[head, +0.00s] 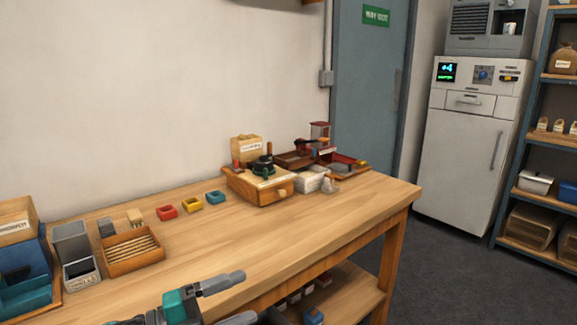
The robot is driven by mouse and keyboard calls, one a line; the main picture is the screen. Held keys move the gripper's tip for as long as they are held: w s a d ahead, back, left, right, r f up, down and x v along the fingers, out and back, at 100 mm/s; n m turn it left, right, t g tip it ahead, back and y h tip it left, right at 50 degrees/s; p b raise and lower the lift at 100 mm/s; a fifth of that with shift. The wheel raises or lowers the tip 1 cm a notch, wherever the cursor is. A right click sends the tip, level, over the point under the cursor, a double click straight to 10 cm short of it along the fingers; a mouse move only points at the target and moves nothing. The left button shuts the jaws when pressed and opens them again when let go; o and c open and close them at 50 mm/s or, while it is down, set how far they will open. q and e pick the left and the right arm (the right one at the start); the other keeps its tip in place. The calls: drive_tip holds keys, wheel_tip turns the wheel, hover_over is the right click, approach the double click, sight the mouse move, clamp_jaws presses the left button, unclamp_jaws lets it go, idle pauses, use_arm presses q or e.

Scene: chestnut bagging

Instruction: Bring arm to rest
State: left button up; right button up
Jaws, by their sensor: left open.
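My left gripper (246,297) is at the bottom of the head view, in front of the table's near edge. Its two grey fingers are apart, with nothing visible between them, and a teal part shows behind them. It is clear of everything on the wooden table (335,222). My right gripper is not in view. No chestnuts or bag can be made out for certain on the table.
A wooden box device (258,186) stands farther back. The table's front middle is bare.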

use_arm(q)
drive_tip(key=s+a+f+n+t+y, duration=0.1)
drive_tip(key=s+a+f+n+y, duration=0.3)
drive_tip(key=s+f+n+y, duration=0.3)
drive_tip(key=s+a+f+n+t+y, duration=0.1)
drive_tip(key=s+a+f+n+y, duration=0.3)
drive_tip(key=f+n, duration=1.3)
drive_tip(key=s+y, duration=0.3)
drive_tip(key=s, duration=0.2)
drive_tip(key=shift+s+a, duration=0.25)
drive_tip(key=shift+s, duration=0.1)
